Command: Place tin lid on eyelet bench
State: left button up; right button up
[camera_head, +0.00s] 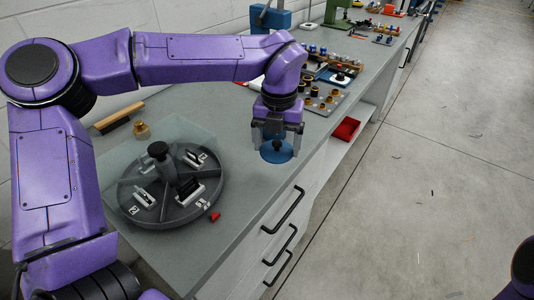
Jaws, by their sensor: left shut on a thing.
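My left gripper (277,140) points down and is shut on a round blue lid (277,154), which I take for the tin lid. The fingers hide part of it. The lid shows over the front edge of the grey bench top (236,212); I cannot tell whether it touches the surface. Farther back along the benches stand a blue press (270,18) and a green press (336,14); I cannot tell which marks the eyelet bench. A bit of my right arm (522,268) shows at the lower right, its gripper out of view.
A dark round divided tray (130,203) with small parts stands left of the gripper, beside a clear sheet. A brush (118,117) and a brass piece (141,131) lie behind. A board with brass cups (325,100) is right of the gripper. A red bin (346,129) sits below.

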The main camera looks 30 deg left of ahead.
pick_arm(q)
send_over(267, 166)
notch_tip(267, 166, down, 6)
jog(key=shift+p, duration=0.35)
jog(key=shift+f, duration=1.5)
jog(key=shift+f, duration=0.1)
jog(key=o, duration=0.8)
jog(key=shift+o, duration=0.2)
notch_tip(267, 166, up, 12)
